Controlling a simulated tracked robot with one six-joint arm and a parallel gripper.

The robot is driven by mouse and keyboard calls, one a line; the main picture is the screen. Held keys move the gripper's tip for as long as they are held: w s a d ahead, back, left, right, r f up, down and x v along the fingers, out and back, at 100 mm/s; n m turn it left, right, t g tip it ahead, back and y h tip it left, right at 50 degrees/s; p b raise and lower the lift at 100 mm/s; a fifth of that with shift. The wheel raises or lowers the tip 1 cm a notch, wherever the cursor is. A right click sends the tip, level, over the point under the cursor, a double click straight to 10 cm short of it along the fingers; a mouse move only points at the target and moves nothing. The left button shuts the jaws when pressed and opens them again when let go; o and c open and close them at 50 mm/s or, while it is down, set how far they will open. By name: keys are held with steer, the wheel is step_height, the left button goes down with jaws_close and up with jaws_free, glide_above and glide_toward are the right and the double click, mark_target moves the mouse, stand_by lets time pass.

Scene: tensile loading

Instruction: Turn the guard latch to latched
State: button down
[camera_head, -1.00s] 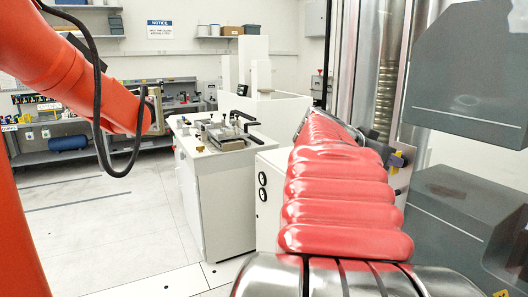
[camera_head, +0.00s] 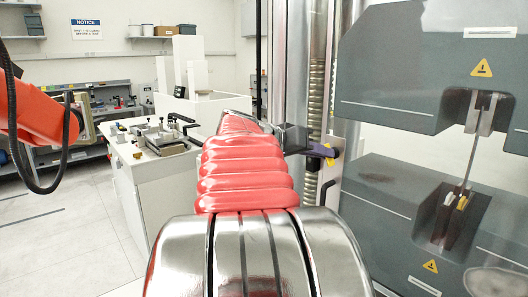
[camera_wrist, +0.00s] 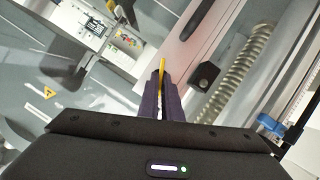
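A yellow lever, which I take for the guard latch (camera_head: 331,161), shows in the head view beside the column of the testing machine. My gripper (camera_head: 318,150) has dark purple fingers and is right at it. In the wrist view the yellow lever (camera_wrist: 162,72) runs between the two close-set fingers of my gripper (camera_wrist: 163,88), which look shut on it. The fingers hide much of the lever. I cannot tell whether the latch stands latched or unlatched.
The grey testing machine (camera_head: 400,75) fills the right side, with a thin strip specimen (camera_head: 469,155) between its grips. A ribbed screw column (camera_head: 316,90) stands close behind my gripper. A white cabinet with a fixture (camera_head: 165,140) stands left. The floor (camera_head: 70,215) at left is clear.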

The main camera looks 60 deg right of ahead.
steer(key=n+g, duration=0.1)
steer(key=n, duration=0.2)
steer(key=f+n+g, duration=0.1)
steer(key=n+g, duration=0.1)
steer(key=n, duration=0.1)
steer(key=w+n+g+h, duration=0.1)
steer(key=n+g, duration=0.1)
steer(key=n, duration=0.2)
steer(key=shift+d+f, duration=0.2)
stand_by(0.6)
steer(key=c, duration=2)
jaws_free()
steer(key=v, duration=1.4)
steer(key=shift+d+f, duration=0.1)
steer(key=shift+d, duration=0.05)
